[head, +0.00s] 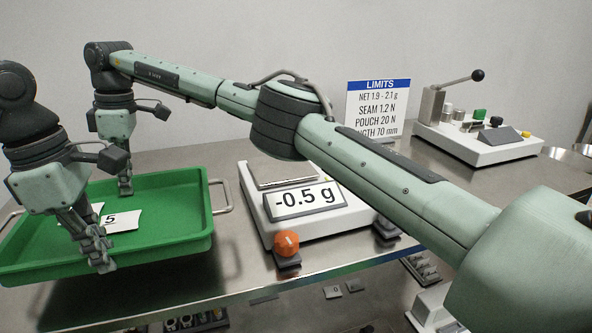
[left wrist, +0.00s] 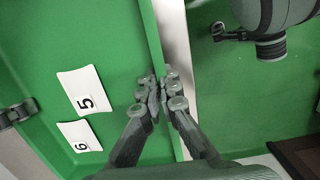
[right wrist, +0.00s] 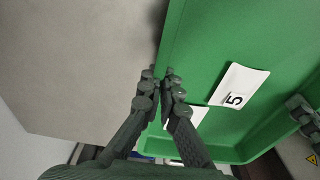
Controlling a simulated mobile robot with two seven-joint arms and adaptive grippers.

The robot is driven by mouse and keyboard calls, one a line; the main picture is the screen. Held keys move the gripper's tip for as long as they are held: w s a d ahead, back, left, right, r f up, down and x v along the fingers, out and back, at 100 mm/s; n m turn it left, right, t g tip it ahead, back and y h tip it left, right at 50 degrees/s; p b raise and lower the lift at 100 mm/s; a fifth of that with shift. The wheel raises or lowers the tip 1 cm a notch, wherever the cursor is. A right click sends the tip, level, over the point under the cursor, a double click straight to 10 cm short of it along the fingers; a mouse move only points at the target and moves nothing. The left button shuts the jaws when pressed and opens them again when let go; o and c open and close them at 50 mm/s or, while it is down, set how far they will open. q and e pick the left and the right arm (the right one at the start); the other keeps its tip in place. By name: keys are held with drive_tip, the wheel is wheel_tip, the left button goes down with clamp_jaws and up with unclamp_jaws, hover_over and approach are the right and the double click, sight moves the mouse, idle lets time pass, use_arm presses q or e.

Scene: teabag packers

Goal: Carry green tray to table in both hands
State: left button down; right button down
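The green tray (head: 170,205) is at the left in the head view, with a wire handle (head: 222,196) at its right end. My left gripper (head: 100,258) is at its near long rim; in the left wrist view the fingers (left wrist: 163,92) close on both sides of that rim. My right gripper (head: 125,185) is at the far long rim; in the right wrist view its fingers (right wrist: 159,85) close about the rim. White pouches marked 5 (left wrist: 82,90) and 6 (left wrist: 79,137) lie flat in the tray. The steel table (head: 235,255) is below; whether the tray touches it is unclear.
A scale (head: 335,218) reading -0.5 g stands right of the tray, with an orange ball (head: 286,243) at its front. A limits sign (head: 378,108) and a lever press (head: 480,135) stand farther back. My right arm spans above the scale.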

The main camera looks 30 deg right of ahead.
sight(123, 294)
use_arm(q)
drive_tip(key=shift+s+r, duration=0.1)
drive_tip(key=shift+s, duration=0.25)
use_arm(e)
drive_tip(key=shift+s+d+r, duration=0.1)
drive_tip(key=shift+s+r, duration=0.05)
drive_tip(key=shift+r, duration=0.05)
use_arm(q)
drive_tip(key=shift+f, duration=0.25)
use_arm(e)
drive_tip(key=shift+f, duration=0.25)
